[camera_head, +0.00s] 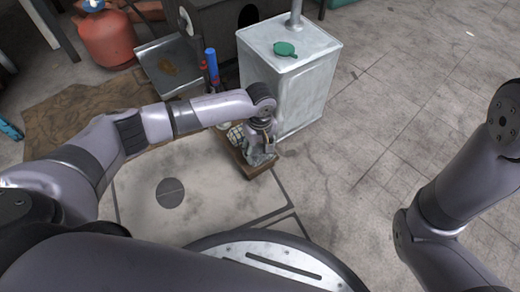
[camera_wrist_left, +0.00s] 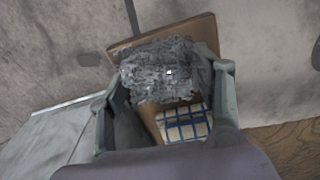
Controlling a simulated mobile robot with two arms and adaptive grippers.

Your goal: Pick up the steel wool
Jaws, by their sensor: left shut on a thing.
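The steel wool (camera_wrist_left: 158,68) is a grey, tangled pad between the two fingers of my left gripper in the left wrist view. My left gripper (camera_wrist_left: 170,82) is shut on it, with a finger on each side. In the head view my left gripper (camera_head: 262,155) is low over a small brown wooden tray (camera_head: 236,154), beside the metal canister. The tray also shows under the wool in the left wrist view (camera_wrist_left: 205,32). In the head view the wool is mostly hidden by the gripper. My right gripper is out of view; only its arm shows at the right.
A blue-and-white checked cloth (camera_wrist_left: 184,124) lies in the tray. A blue bottle (camera_head: 211,65) and a red gas cylinder (camera_head: 106,38) stand farther back. The floor at right is clear.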

